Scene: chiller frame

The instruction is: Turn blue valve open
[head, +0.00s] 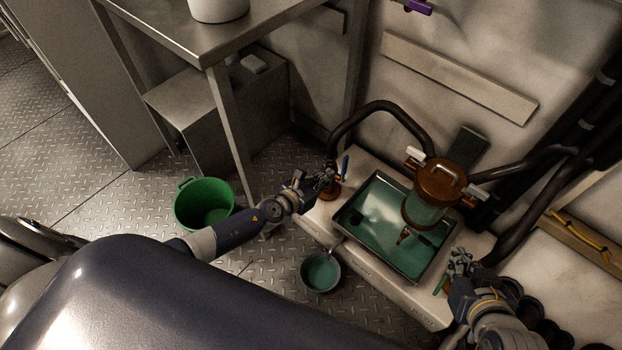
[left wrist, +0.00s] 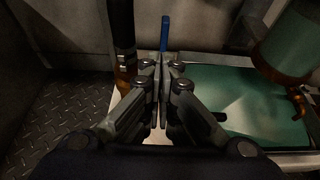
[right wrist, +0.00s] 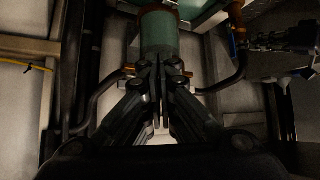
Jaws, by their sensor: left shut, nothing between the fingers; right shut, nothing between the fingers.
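The blue valve handle (head: 345,166) stands upright on a brass-coloured valve at the left end of the white chiller frame, beside a black hose. In the left wrist view the blue handle (left wrist: 165,34) rises just beyond my fingertips; I cannot tell whether they touch it. My left gripper (head: 326,178) is shut and empty, close beside the handle, and partly hides the valve body. It also shows in the left wrist view (left wrist: 165,68). My right gripper (head: 462,258) is shut and empty at the frame's right end, near a green handle (head: 440,284).
A tray (head: 378,246) of greenish liquid and a brown-topped vessel (head: 436,184) stand between my grippers. A black hose (head: 384,106) arches behind. A green bucket (head: 204,203) and a small pot (head: 321,272) are on the floor. A metal table (head: 178,30) stands at the left.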

